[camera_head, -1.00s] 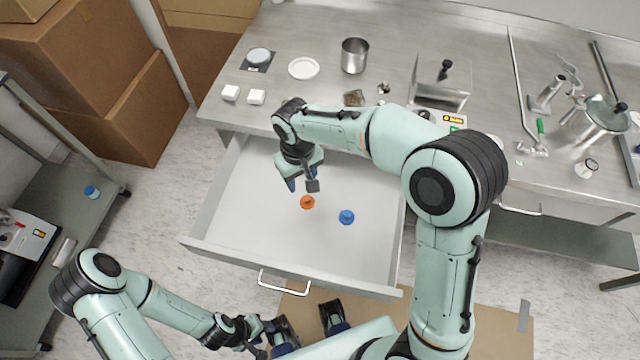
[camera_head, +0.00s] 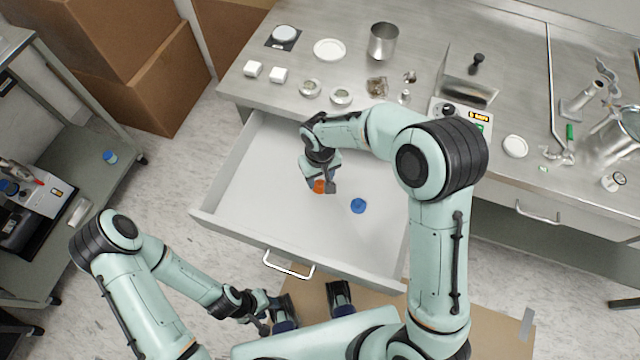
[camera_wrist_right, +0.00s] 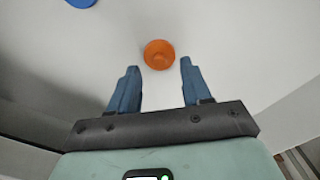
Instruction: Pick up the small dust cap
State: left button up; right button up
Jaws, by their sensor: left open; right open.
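Two small round caps lie in the open white drawer (camera_head: 262,190): an orange one (camera_head: 319,186) and a blue one (camera_head: 358,206) to its right. My right gripper (camera_head: 322,189) is open and reaches down at the orange cap, partly hiding it in the head view. In the right wrist view the orange cap (camera_wrist_right: 159,54) sits just ahead of and between the open blue fingertips (camera_wrist_right: 160,68), with gaps on both sides. The blue cap (camera_wrist_right: 80,2) is cut off at the top left edge. My left gripper (camera_head: 312,304) is open and empty in front of the drawer.
The drawer's front wall and handle (camera_head: 289,267) lie between my left gripper and the caps. The steel bench (camera_head: 330,72) above carries jars, lids and a metal cup (camera_head: 383,41). A cart (camera_head: 85,175) stands left. The drawer floor around the caps is clear.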

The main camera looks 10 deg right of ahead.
aim_at(320, 183)
jog(key=shift+f, duration=1.55)
grip_shut()
jog(key=shift+r, duration=0.15)
